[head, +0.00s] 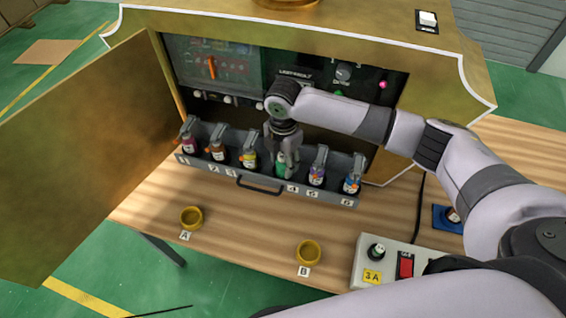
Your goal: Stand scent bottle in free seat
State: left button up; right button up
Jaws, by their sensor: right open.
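A green scent bottle (282,171) stands in the grey rack (330,199), at the place by label 4. My right gripper (284,158) points down over it with its fingers open around the bottle's upper part; whether they touch it cannot be told. The gripper hides the bottle's top. Other bottles stand in the rack: magenta (189,147), brown (217,152), yellow (249,159), purple (317,178) and blue (352,186). No empty seat shows clearly. My left gripper is out of view.
The gold cabinet's door (85,150) stands open at the left. Gold rings A (190,217) and B (308,253) lie on the wooden table in front of the rack. A control box (372,250) with a red switch and label 3A sits at the front right.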

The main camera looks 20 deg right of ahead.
notch_tip(320, 180, up, 11)
jog(key=shift+f+b, duration=0.1)
jog(key=shift+b, duration=0.55)
